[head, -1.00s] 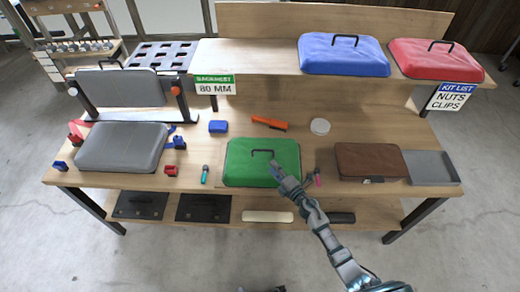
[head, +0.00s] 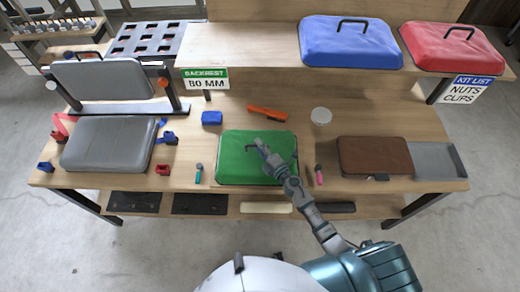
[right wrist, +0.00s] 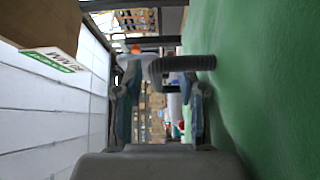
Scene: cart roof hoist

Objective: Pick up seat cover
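The green cover (head: 235,168) lies on the wooden bench's main top and has a black loop handle (head: 250,147). I take it to be the seat cover, though no label on it shows. My right gripper (head: 262,147) is at this handle, low over the cover. In the right wrist view its two fingers (right wrist: 162,90) stand apart, with the dark ribbed handle (right wrist: 182,66) at their tips and the green surface (right wrist: 265,80) along the right. I cannot tell whether the fingers touch the handle. My left gripper is not in view.
Grey seat pads (head: 108,145) are at the left. A blue cover (head: 350,42) and a red cover (head: 452,47) lie on the raised shelf. A brown case (head: 372,158) and grey tray (head: 440,160) are at the right. Small tools (head: 199,174) (head: 318,175) flank the green cover.

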